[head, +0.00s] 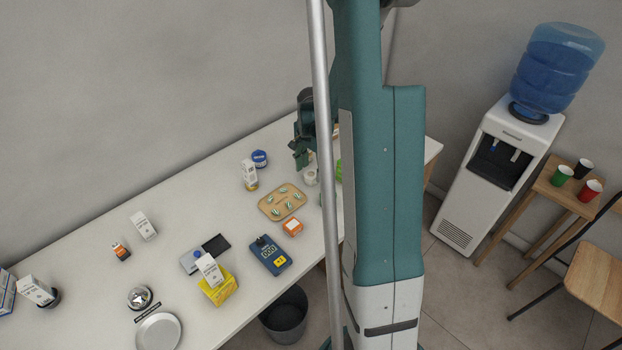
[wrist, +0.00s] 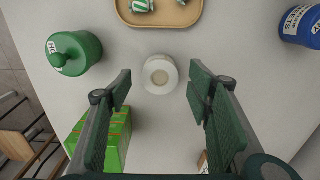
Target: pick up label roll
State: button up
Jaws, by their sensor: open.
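The label roll (wrist: 160,75) is a small white roll with a beige core, on the white counter in the wrist view. It also shows in the head view (head: 311,177), just below my gripper and beside the wooden tray. My gripper (wrist: 160,82) is open and empty, its two dark green fingers at either side of the roll in the picture. I cannot tell how high the fingertips are above the counter. In the head view, my gripper (head: 300,156) is partly hidden by my arm and a grey pole.
A tan tray (wrist: 196,14) with striped packets lies beyond the roll. A green jar (wrist: 78,52) stands at left, a green box (wrist: 113,140) at lower left, and a blue tub (wrist: 299,27) at upper right. The white counter (wrist: 230,55) between roll and tub is clear.

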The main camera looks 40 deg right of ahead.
aim_at(311, 174)
jog(key=shift+f, duration=1.6)
jog(key=shift+c, duration=0.7)
jog(key=c, duration=0.9)
